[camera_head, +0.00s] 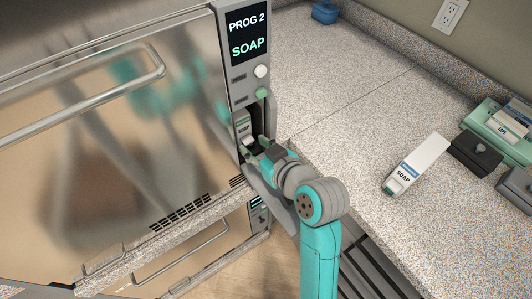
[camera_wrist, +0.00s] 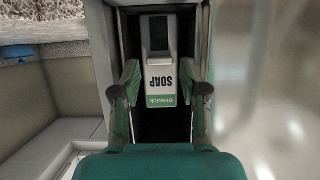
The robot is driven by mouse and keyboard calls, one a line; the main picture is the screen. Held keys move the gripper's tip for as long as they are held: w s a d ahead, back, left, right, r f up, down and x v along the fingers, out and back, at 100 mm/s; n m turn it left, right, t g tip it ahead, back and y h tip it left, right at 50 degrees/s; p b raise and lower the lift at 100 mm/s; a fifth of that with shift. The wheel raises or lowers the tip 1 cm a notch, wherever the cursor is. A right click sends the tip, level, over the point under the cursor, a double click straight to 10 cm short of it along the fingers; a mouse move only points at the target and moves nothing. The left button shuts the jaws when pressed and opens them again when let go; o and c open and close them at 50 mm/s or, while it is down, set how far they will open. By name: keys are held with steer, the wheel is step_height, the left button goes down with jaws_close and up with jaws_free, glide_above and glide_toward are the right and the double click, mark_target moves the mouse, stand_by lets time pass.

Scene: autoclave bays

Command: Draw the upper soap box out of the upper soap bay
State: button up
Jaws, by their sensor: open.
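The upper soap box (camera_head: 243,129) is white with a green end and the word SOAP. It stands inside the narrow upper soap bay (camera_head: 251,157) in the machine's control column. In the wrist view the soap box (camera_wrist: 160,75) shows inside the dark bay (camera_wrist: 163,124), with its green-labelled end toward me. My gripper (camera_head: 257,146) is at the bay's mouth. In the wrist view my gripper (camera_wrist: 160,88) is open, with one finger on each side of the box's near end. I see no clear contact between the fingers and the box. The box's far part is hidden.
A second soap box (camera_head: 416,163) lies on the speckled counter (camera_head: 345,75) at right, beside a dark block (camera_head: 475,154) and green trays (camera_head: 500,128). The steel door with its bar handle (camera_head: 85,97) is left of the bay. Much of the counter is clear.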

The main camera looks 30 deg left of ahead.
steer(key=shift+x, duration=1.2)
jaws_close()
steer(key=shift+d, duration=0.15)
steer(key=shift+s+d, duration=1.05)
steer(key=shift+d, duration=1.45)
steer(key=shift+s+d, duration=1)
steer(key=shift+d, duration=1.5)
steer(key=shift+s+d, duration=1.05)
steer(key=shift+d, duration=1.45)
steer(key=shift+o, duration=1.6)
jaws_free()
